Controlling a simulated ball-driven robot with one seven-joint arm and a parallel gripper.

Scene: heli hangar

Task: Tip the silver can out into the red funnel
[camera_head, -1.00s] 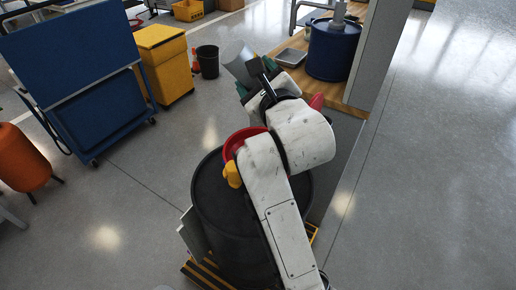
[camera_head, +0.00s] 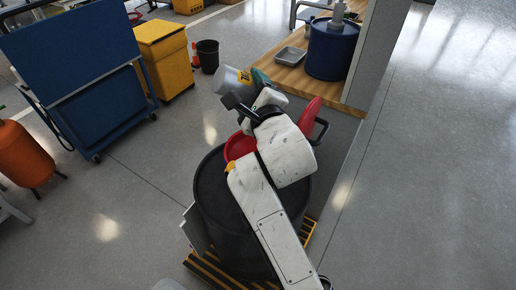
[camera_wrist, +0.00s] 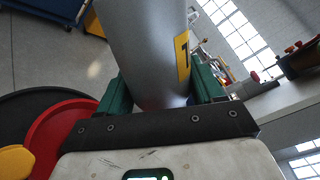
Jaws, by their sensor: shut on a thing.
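The silver can (camera_head: 232,80) has a yellow label with a dark mark. My gripper (camera_head: 256,80) is shut on it, with green fingers on both sides. In the head view the can lies tilted well over, above and beyond the drum. The wrist view shows the can (camera_wrist: 150,45) filling the space between the fingers of my gripper (camera_wrist: 160,92). The red funnel (camera_head: 238,146) sits on top of the dark drum (camera_head: 218,190), partly hidden by my arm. Its rim (camera_wrist: 62,128) shows at the lower left in the wrist view. The can's contents cannot be seen.
A wooden bench (camera_head: 285,78) with a grey tray (camera_head: 291,56) and a blue drum (camera_head: 333,50) stands behind. A red rounded thing (camera_head: 309,115) is right of my arm. A yellow cabinet (camera_head: 164,62), blue cart (camera_head: 85,80) and black bin (camera_head: 207,56) stand left. Floor between is clear.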

